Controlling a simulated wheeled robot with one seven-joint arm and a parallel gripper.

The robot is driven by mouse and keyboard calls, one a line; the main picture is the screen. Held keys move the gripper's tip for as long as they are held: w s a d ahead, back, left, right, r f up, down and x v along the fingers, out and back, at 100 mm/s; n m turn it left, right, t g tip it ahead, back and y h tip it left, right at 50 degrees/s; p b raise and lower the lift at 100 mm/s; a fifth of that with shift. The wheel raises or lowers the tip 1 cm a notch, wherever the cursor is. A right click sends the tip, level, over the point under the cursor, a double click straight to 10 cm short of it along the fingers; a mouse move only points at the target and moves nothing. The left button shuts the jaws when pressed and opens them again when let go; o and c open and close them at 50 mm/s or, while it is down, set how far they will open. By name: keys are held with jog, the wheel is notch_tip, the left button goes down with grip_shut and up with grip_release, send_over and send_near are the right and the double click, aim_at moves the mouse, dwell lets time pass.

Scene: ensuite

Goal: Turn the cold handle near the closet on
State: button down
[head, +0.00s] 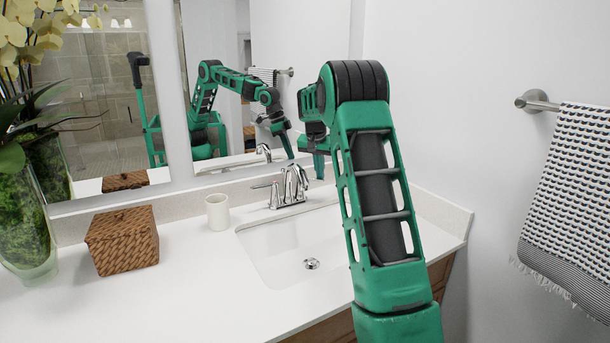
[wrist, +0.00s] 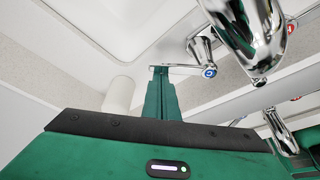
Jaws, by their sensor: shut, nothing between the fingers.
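The chrome faucet (head: 288,188) stands behind the white sink. In the wrist view, the cold handle (wrist: 203,52) carries a blue mark, and its thin lever reaches left to the tip of my gripper (wrist: 161,72). My gripper is shut and empty. Its tip overlaps the lever's end in this view; I cannot tell whether they touch. The spout (wrist: 245,30) and a red-marked handle (wrist: 290,27) lie to the right. In the head view, my gripper (head: 319,172) points down just right of the faucet. The cold handle is hard to make out there.
The sink basin (head: 282,245) is empty. A white cup (head: 218,212), a woven box (head: 122,240) and a plant vase (head: 25,225) stand left on the counter. The mirror (head: 262,45) is close behind the faucet. A towel (head: 575,190) hangs on the right wall.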

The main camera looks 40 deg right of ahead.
jog(key=shift+s+a, duration=0.1)
dwell(0.4)
jog(key=v, duration=1)
jog(key=shift+a+f, duration=0.1)
jog(key=shift+a, duration=0.1)
dwell(0.5)
